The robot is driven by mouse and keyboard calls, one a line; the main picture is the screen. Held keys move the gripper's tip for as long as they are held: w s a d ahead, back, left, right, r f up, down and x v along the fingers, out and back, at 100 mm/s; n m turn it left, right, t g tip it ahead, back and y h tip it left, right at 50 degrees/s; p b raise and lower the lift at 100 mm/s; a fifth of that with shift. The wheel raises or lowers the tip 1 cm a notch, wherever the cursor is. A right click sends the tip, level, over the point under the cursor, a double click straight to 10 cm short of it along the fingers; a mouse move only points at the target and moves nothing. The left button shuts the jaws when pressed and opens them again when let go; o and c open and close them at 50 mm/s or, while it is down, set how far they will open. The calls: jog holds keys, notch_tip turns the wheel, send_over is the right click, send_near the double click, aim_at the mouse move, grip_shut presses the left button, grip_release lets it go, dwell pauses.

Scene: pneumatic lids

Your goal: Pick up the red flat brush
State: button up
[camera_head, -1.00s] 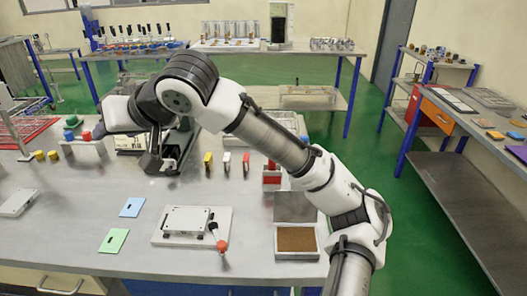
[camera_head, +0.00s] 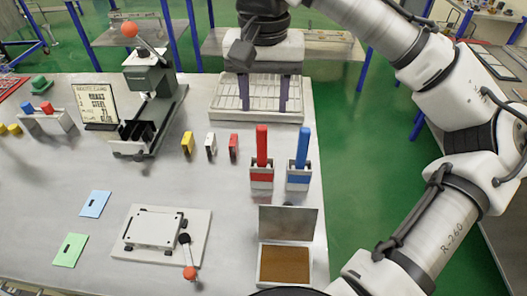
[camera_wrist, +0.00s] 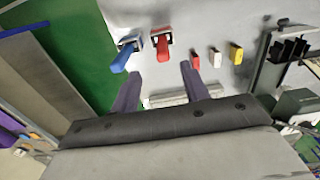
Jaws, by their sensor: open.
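The red flat brush (camera_head: 262,146) appears to be the tall red piece standing upright in a small white-and-red holder (camera_head: 261,177), right of the table's middle. It also shows in the wrist view (camera_wrist: 162,46), beyond the fingertips and slightly above the gap between them. My gripper (camera_head: 264,108) is open and empty, fingers down, over the white ribbed tray behind the brush. In the wrist view its two purple fingers (camera_wrist: 160,69) are spread apart. They do not appear to touch the brush.
A tall blue piece (camera_head: 303,147) in a matching holder stands just right of the red one. Yellow, white and red blocks (camera_head: 233,147) stand to the left. An open box (camera_head: 285,264) lies in front. The white ribbed tray (camera_head: 222,97) is behind.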

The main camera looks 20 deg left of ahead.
jog(key=p, duration=0.2)
send_over(262, 166)
jog(key=f, duration=1)
jog(key=shift+w+a+f, duration=0.1)
jog(key=shift+w+f, duration=0.3)
jog(key=shift+c, duration=0.3)
grip_shut()
